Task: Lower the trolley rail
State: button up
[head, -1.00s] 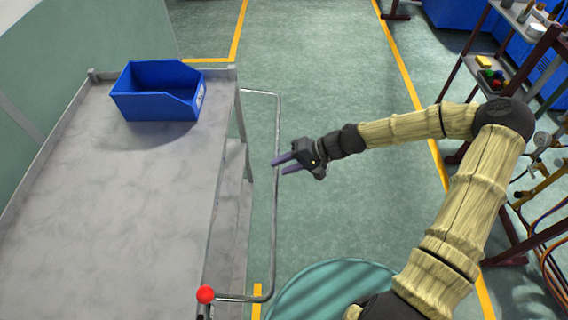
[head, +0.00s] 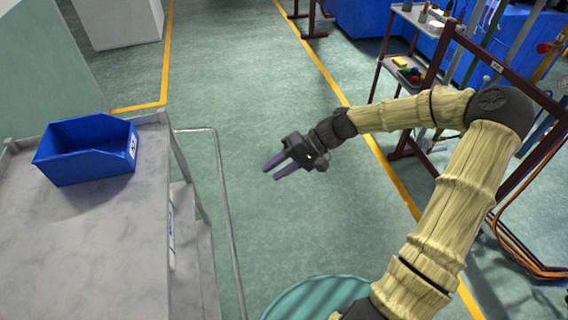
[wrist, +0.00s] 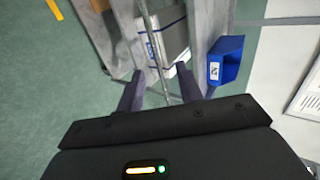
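The trolley rail (head: 228,220) is a thin grey metal bar along the right side of the grey trolley (head: 95,245). It stands out from the trolley's edge, and its near end is out of the head view. The rail also shows in the wrist view (wrist: 151,40), running lengthwise between the finger lines. My gripper (head: 272,170) is open and empty, to the right of the rail in the head view with floor showing between them. Its two purple fingers show spread in the wrist view (wrist: 160,87). I see no contact with the rail.
A blue bin (head: 88,150) sits on the trolley's top. In the wrist view a pale box (wrist: 171,42) is on a lower level of the trolley. A round green top (head: 315,298) is low in the head view. A rack (head: 410,70) stands right; mid floor is clear.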

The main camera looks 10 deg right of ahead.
jog(key=shift+v, duration=1.1)
